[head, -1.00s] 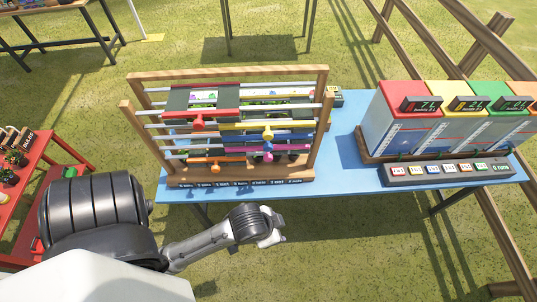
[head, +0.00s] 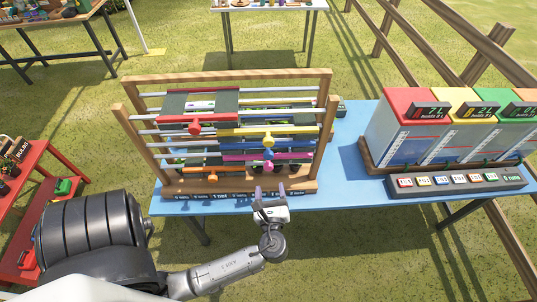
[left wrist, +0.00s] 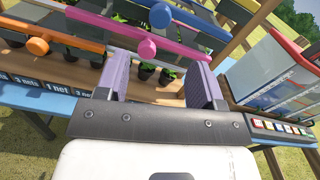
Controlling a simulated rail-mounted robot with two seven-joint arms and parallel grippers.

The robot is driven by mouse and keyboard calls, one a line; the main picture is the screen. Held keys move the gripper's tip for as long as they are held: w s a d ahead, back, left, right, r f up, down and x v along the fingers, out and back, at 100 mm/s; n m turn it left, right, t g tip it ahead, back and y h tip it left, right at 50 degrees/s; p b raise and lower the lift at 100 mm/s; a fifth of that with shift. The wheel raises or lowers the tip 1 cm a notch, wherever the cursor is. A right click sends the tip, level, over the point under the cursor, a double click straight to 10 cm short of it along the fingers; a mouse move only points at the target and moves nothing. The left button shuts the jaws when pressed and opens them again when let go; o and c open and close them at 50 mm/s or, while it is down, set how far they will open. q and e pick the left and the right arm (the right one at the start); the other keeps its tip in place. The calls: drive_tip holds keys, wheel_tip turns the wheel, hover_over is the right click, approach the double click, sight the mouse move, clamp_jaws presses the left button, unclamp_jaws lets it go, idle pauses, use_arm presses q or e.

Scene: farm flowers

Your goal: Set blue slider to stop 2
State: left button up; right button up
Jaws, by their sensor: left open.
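The blue slider is a bar with a round blue knob (head: 269,154) on a wooden rack (head: 323,150). The knob sits right of the rack's middle, below the yellow slider's knob (head: 268,141) and above the magenta one (head: 268,166). In the left wrist view the blue knob (left wrist: 160,16) is at the top centre, beyond the magenta knob (left wrist: 147,48). My left gripper (head: 270,192) is open and empty at the rack's front edge, below these knobs. Its two purple fingers (left wrist: 160,78) point at the rack, apart from the blue knob. I cannot tell which stop the blue slider is at.
Red (head: 196,128) and orange (head: 212,177) sliders lie to the left. Small potted plants (left wrist: 146,70) stand in the rack behind the magenta bar. The blue table (head: 350,180) also holds a tank with coloured lids (head: 410,100) and a grey button panel (head: 455,183) at right.

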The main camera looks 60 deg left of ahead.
sight(268, 157)
use_arm(q)
drive_tip(key=w+a, duration=0.1)
drive_tip(key=a, duration=0.2)
drive_tip(key=w+a+m+p, duration=0.1)
drive_tip(key=w+a, duration=0.1)
drive_tip(key=a, duration=0.2)
drive_tip(key=w+a+m, duration=0.1)
drive_tip(key=w+a, duration=0.1)
drive_tip(key=a, duration=0.1)
drive_tip(key=shift+a+p, duration=0.35)
drive_tip(key=shift+x, duration=0.85)
drive_tip(key=shift+a, duration=0.2)
drive_tip(key=shift+c, duration=0.3)
clamp_jaws()
